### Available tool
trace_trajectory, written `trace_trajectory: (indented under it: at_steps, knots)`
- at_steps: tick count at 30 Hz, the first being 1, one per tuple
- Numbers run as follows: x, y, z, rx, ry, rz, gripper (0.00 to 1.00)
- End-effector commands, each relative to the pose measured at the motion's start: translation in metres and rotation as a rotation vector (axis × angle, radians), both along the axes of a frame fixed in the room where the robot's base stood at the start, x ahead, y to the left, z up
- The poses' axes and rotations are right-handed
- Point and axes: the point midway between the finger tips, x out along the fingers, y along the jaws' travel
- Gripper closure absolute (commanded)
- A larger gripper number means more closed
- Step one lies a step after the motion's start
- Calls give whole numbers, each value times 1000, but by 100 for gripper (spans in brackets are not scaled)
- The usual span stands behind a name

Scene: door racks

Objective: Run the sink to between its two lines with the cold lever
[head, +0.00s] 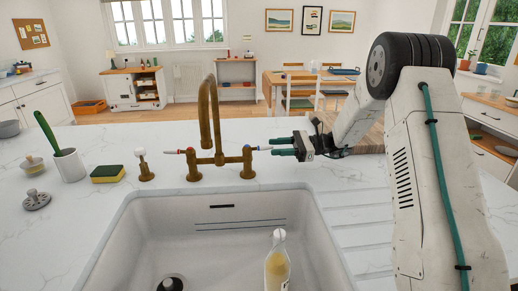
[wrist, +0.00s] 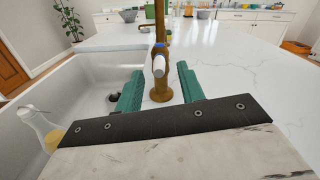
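The brass tap (head: 212,110) stands behind the white sink (head: 135,225). Its cold lever (head: 262,148) has a blue ring and white tip and points right; its hot lever (head: 175,151) has a red mark. My gripper (head: 272,146) is open just right of the cold lever. In the wrist view the lever's white tip (wrist: 159,66) shows between the spread green fingers (wrist: 160,80), with gaps on both sides. The two lines (head: 240,224) are on the sink's back wall, below a dark slot. I see no water stream or water level. The drain (head: 170,284) is partly cut off.
A bottle with yellow liquid (head: 277,268) stands in the sink. A sponge (head: 108,173), a cup with a green brush (head: 68,164), a round metal piece (head: 37,200) and a brass knob with a white top (head: 144,168) stand left. The ridged drainer at right is clear.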

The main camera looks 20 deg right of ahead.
Motion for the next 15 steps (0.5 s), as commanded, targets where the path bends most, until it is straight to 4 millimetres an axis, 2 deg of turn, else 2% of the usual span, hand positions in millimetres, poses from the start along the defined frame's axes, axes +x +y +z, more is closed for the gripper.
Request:
trace_trajectory:
  at_steps: [3, 9, 15]
  knots:
    - [3, 21, 0, 0, 1, 4, 61]
    - [8, 50, 0, -1, -1, 3, 61]
    - [11, 63, 0, -2, -1, 2, 61]
